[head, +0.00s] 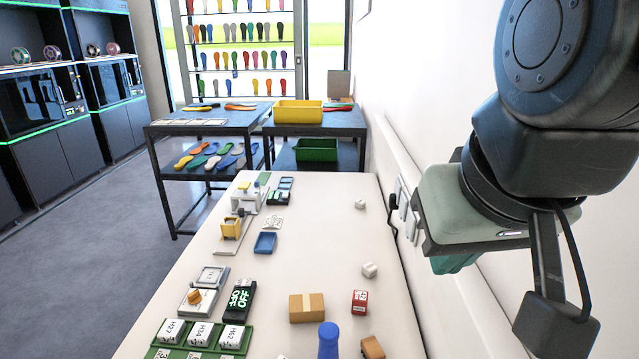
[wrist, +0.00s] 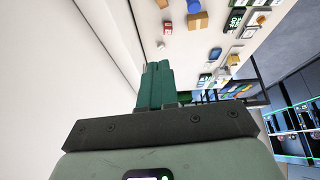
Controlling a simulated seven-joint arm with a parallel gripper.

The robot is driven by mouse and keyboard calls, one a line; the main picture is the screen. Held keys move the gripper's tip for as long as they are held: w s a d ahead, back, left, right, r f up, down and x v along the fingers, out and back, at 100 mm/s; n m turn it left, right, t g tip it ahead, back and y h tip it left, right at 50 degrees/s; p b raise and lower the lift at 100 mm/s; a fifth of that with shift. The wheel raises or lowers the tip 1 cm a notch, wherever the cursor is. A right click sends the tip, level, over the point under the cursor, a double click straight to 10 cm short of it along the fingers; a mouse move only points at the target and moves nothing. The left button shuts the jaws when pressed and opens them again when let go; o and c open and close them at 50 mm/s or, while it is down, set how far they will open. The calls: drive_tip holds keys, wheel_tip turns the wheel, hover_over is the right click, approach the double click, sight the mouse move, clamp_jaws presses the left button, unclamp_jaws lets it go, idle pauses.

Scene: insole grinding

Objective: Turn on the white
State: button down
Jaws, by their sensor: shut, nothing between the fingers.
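My gripper (head: 455,263) hangs at the right of the head view, close to the white wall and above the table's right side. In the wrist view its green fingers (wrist: 156,85) are together with nothing between them. The task names only something white, and I cannot tell which thing is meant. White plates (head: 404,200) are on the wall just left of my gripper, partly hidden by it. A black box marked ON and OFF (head: 239,300) lies on the table's left side, away from my gripper. A white device (head: 210,278) stands beside it.
The white table (head: 318,235) holds a green tray (head: 257,353) of white labelled blocks, a cardboard box (head: 306,308), a red box (head: 360,302), a blue bottle (head: 328,342) and small white cubes (head: 369,270). The table's middle is clear.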

drive_tip(key=w+a+f+n+g+y, duration=0.15)
drive_tip(key=w+a+n, duration=0.45)
drive_tip(key=w, duration=0.6)
drive_tip(key=w+a+f+n+g, duration=0.1)
drive_tip(key=w+a+f+n, duration=0.25)
drive_tip(key=w+a, duration=0.6)
drive_tip(key=w+a+f+n+g+y, duration=0.1)
drive_tip(key=w+a+f+n, duration=0.1)
drive_tip(key=w+a+f, duration=0.2)
drive_tip(key=w+a+f+n+g+y, duration=0.1)
drive_tip(key=w+a+f+n+y, duration=0.1)
drive_tip(key=w+f, duration=0.5)
drive_tip(key=w+a+f+n+g+y, duration=0.1)
drive_tip(key=w+a+f, duration=0.5)
drive_tip(key=f, duration=0.6)
drive_tip(key=shift+f+n+y, duration=0.2)
drive_tip(key=shift+n+y, duration=0.55)
drive_tip(key=shift+n, duration=0.5)
drive_tip(key=shift+a, duration=0.15)
hover_over(244, 283)
drive_tip(key=d, duration=0.2)
wheel_tip(244, 283, down, 9)
drive_tip(key=shift+s+r, duration=0.1)
drive_tip(key=shift+r, duration=0.1)
drive_tip(key=shift+d+f, duration=0.2)
drive_tip(key=shift+f, duration=0.4)
drive_tip(key=shift+d+f, duration=0.2)
drive_tip(key=shift+f, duration=0.35)
drive_tip(key=shift+d+f, duration=0.1)
drive_tip(key=shift+f, duration=0.5)
